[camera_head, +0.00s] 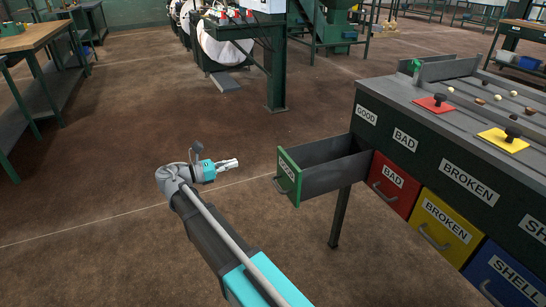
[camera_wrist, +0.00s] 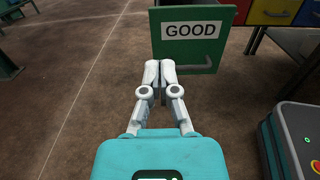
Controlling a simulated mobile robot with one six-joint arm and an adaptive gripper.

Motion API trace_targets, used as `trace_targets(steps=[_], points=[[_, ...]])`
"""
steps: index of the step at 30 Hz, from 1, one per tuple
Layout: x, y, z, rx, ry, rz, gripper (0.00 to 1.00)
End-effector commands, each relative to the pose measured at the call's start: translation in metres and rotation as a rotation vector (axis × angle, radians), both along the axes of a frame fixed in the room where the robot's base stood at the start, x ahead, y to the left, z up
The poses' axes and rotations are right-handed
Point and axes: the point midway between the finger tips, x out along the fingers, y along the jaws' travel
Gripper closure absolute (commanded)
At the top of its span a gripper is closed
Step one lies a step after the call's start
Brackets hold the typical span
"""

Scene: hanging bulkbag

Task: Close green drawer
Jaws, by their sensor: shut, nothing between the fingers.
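The green drawer (camera_head: 290,177) is pulled out from the left end of the dark sorting bench. Its grey side wall shows, and its front faces left in the head view. In the wrist view the green front (camera_wrist: 175,47) carries a GOOD label (camera_wrist: 191,30) and a dark handle (camera_wrist: 195,68) along its lower part. My gripper (camera_head: 236,163) is to the left of the drawer front, apart from it, with its fingers pointing toward it. In the wrist view my gripper (camera_wrist: 160,66) is shut and empty, its fingertips overlapping the lower drawer front near the handle's left part.
The bench (camera_head: 450,150) holds red, yellow and blue drawers, all flush. A bench leg (camera_head: 340,217) stands below the open drawer. A wooden workbench (camera_head: 30,40) is at far left, and a green post (camera_head: 276,70) stands behind. The brown floor around my gripper is clear.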

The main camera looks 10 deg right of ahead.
Motion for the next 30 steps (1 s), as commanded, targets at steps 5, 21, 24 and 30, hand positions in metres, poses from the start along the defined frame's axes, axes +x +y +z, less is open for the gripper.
trace_targets(steps=[5, 21, 24, 30], points=[[0.0, 0.0, 0.0, 0.0, -0.002, 0.0, 1.0], [0.008, -0.035, 0.0, 0.002, -0.003, -0.003, 1.0], [0.011, -0.049, 0.0, 0.002, -0.003, -0.003, 1.0], [0.018, -0.078, 0.0, 0.002, -0.003, -0.003, 1.0]])
